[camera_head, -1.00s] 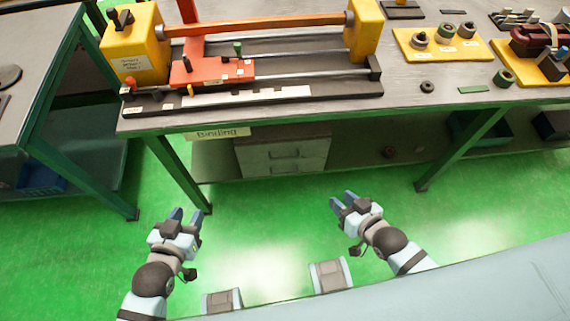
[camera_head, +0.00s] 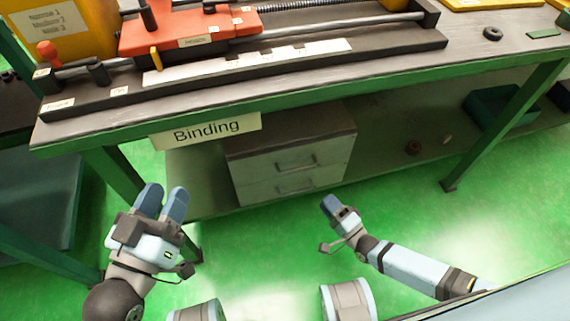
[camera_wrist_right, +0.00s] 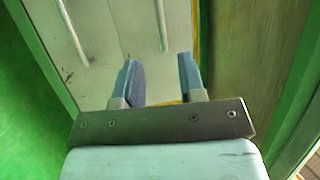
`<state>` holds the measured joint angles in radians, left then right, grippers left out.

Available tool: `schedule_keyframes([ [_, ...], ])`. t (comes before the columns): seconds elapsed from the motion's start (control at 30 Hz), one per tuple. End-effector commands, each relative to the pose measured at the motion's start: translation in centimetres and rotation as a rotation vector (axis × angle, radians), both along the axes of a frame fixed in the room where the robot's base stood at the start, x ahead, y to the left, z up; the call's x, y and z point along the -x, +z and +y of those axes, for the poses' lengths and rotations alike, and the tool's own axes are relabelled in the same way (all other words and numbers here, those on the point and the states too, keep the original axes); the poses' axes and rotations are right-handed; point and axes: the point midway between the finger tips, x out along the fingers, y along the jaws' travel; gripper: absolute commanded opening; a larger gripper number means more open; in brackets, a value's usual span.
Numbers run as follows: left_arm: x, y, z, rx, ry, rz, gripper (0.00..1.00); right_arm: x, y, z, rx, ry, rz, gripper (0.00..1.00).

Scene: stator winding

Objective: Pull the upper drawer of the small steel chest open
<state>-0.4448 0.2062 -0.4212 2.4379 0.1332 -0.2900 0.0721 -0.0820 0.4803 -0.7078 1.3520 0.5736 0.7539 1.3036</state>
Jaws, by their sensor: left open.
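The small steel chest (camera_head: 252,174) stands on the shelf under the bench, with a dark top and pale drawer fronts. The upper drawer (camera_head: 265,164) appears closed, with a bar handle; a second drawer (camera_head: 265,187) lies below it. My right gripper (camera_head: 331,203) is in front of and below the chest's right part. In the right wrist view my right gripper (camera_wrist_right: 162,78) is open and empty, short of the pale chest front (camera_wrist_right: 105,45). One handle (camera_wrist_right: 162,25) lies beyond the finger gap; I cannot tell which drawer's. My left gripper (camera_head: 161,200) is open and empty, left of the chest.
The bench top (camera_head: 350,88) with its front edge overhangs the chest, and a "Binding" sign (camera_head: 207,131) hangs from it at the left. Green bench legs (camera_head: 500,130) stand at both sides. A green bin (camera_head: 492,107) is on the shelf's right. The floor in front is clear.

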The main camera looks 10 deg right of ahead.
Motion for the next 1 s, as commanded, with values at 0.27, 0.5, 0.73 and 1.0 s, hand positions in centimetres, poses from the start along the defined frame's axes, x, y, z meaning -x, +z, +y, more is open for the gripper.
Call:
schedule_keyframes([
  [0.27, 0.0, -0.8, -0.1, -0.007, -0.008, 0.016, 0.43, -2.1, 0.2, 1.3, -0.024, -0.003, -0.003, 0.37],
  [0.5, -0.1, -2.6, -0.2, -0.034, -0.023, 0.063, 0.43, -6.7, 0.9, 3.4, -0.022, -0.002, -0.003, 0.37],
  [0.73, -0.1, -4.2, -0.3, -0.057, -0.04, 0.107, 0.43, -10.5, 1.7, 5.1, -0.021, -0.002, -0.001, 0.37],
  [1.0, 0.0, -4.9, -0.4, -0.072, -0.05, 0.134, 0.43, -12.4, 2.1, 6.0, -0.019, -0.003, 0.001, 0.37],
])
